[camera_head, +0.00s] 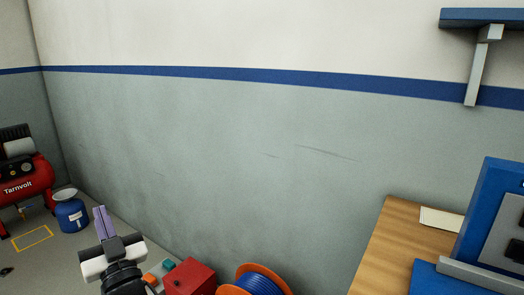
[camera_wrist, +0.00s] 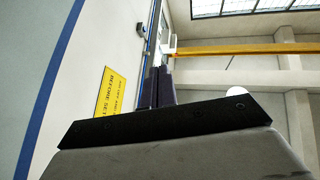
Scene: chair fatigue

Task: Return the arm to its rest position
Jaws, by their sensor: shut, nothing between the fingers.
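My gripper (camera_head: 102,222) shows at the lower left of the head view, with its light purple fingers together and pointing up. It is shut and empty. In the wrist view, the closed dark fingers (camera_wrist: 157,88) point up past the black gripper body. Part of my arm shows below the gripper in the head view, and the rest of it is out of the picture.
A wooden bench (camera_head: 385,250) with a blue machine (camera_head: 490,215) stands at the right. A red compressor (camera_head: 25,180) and a blue canister (camera_head: 70,214) stand left. A red box (camera_head: 190,277) and a cable reel (camera_head: 262,283) lie below. A yellow sign (camera_wrist: 110,92) is on the wall.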

